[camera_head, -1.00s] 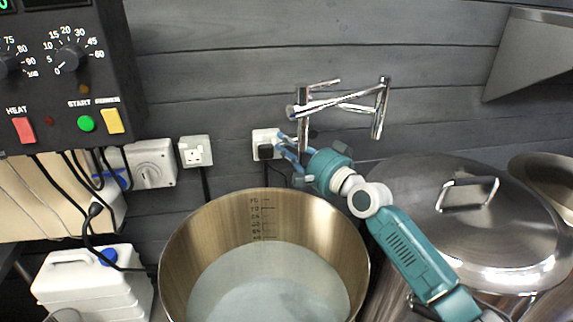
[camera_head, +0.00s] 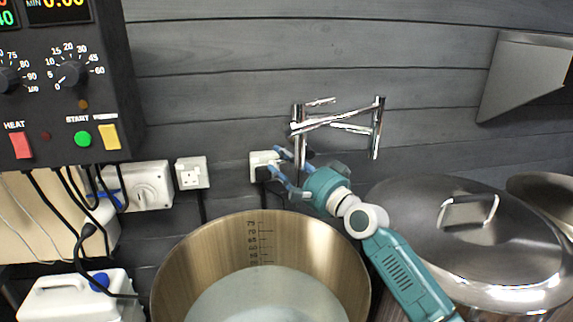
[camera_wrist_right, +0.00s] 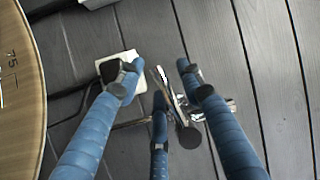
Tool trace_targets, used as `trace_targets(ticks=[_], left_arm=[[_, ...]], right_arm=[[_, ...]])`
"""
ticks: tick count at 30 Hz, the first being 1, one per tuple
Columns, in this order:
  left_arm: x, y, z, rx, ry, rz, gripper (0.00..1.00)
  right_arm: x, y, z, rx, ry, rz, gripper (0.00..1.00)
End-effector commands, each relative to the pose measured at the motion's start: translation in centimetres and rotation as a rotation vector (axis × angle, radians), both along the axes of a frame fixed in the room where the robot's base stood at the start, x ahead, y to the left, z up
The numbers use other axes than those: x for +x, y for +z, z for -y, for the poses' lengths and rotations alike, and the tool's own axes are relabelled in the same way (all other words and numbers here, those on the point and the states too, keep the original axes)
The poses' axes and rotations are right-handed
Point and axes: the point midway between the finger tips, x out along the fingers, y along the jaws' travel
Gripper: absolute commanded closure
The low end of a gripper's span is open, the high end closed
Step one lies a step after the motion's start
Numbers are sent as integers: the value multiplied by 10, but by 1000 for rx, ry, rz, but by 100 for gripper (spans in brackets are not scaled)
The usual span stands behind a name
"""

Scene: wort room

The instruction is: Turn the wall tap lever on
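The chrome wall tap (camera_head: 345,121) stands out from the grey plank wall, above the big pot. A short thin bar, seemingly its lever (camera_head: 320,102), shows at the top left of the tap. My right gripper (camera_head: 280,163) is just below the tap's left post, fingers spread. In the right wrist view, my open blue fingers (camera_wrist_right: 160,80) stand on both sides of the tap (camera_wrist_right: 189,137), with a third finger below. Nothing is clearly gripped; I cannot tell whether a finger touches the tap. My left gripper is not in view.
A steel pot (camera_head: 195,255) with pale liquid is below the gripper. A lidded steel vessel (camera_head: 400,205) stands right. A white socket with a black plug (camera_head: 262,160) is behind the fingers. A control panel (camera_head: 70,100) is at the left, a white canister (camera_head: 70,300) below it.

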Motion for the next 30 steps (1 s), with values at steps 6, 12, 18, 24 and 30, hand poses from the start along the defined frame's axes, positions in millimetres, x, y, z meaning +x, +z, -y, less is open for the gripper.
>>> trace_targets(ticks=[6,12,18,24,30], left_arm=[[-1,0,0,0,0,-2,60],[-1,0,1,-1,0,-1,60],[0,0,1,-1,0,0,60],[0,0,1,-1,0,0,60],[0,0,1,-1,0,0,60]], right_arm=[[-16,-4,14,-1,0,-2,63],[-50,-8,42,-2,-2,-1,63],[-79,-11,64,-2,-1,-1,63],[-92,-12,75,1,0,-1,63],[-93,-12,76,1,0,-1,63]])
